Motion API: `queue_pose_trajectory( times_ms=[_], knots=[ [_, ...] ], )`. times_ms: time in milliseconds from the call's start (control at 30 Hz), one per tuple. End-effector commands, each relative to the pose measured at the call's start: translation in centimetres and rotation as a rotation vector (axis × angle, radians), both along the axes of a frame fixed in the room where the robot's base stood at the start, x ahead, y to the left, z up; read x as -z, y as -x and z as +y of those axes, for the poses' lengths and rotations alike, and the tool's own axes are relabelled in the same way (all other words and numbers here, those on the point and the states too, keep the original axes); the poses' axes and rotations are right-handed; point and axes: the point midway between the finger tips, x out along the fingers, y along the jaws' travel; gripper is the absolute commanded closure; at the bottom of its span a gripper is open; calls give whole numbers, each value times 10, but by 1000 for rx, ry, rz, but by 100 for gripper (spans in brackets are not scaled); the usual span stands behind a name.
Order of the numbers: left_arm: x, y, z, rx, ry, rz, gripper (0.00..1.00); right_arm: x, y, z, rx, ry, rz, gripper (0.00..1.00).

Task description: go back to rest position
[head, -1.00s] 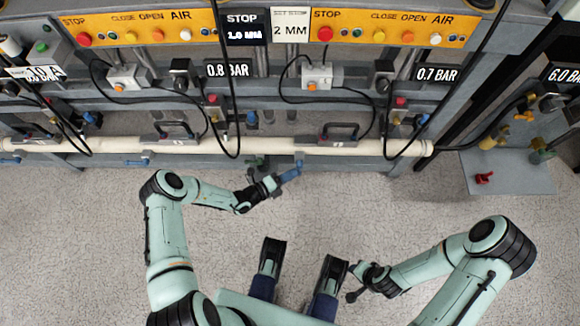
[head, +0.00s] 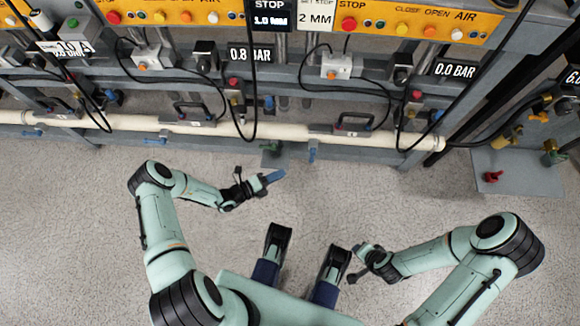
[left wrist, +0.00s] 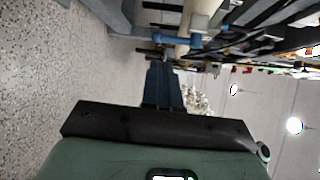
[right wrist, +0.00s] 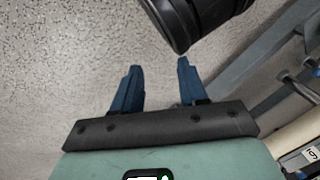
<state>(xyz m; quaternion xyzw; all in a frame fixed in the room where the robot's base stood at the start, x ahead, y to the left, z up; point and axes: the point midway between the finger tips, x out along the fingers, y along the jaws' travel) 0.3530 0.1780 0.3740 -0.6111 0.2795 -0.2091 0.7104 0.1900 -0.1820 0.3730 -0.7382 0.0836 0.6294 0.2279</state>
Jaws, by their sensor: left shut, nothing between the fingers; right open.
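My left gripper (head: 274,177) is shut and empty, with blue fingers, over the floor in front of the press. Its closed fingers also show in the left wrist view (left wrist: 163,82), pointing toward the press frame. My right gripper (head: 360,250) is at the lower right of the head view, beside my own dark body parts. In the right wrist view its two blue fingers (right wrist: 157,85) stand apart with nothing between them. A black rounded part shows just beyond them.
The press frame, with a long cream pipe (head: 215,129), runs across the top. Yellow panels (head: 420,22) sit above it. A grey plate with a red valve handle (head: 492,176) is at the right. The speckled floor (head: 70,230) between is clear.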

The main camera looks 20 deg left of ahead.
Motion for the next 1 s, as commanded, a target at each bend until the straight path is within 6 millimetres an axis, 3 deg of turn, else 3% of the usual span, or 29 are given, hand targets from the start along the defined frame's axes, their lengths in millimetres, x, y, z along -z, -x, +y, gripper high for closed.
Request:
queue_pose_trajectory(
  times_ms=[200, 533, 633, 767, 1000],
  knots=[
    [0, 21, 18, 0, 0, 0, 100, -7, -8, 2, -3, 0, -27, 57],
    [0, 25, 21, 0, -1, 1, 100, -9, -9, 2, -3, 0, -31, 57],
    [-11, 25, 21, 0, 0, -3, 100, -18, -5, 4, -6, -5, -23, 57],
    [-53, 25, 21, 0, -1, -17, 100, -54, 10, 12, -22, -25, 10, 57],
    [-154, 14, 21, 0, -1, -49, 100, -143, 47, 33, -69, -82, 115, 57]
  ],
)
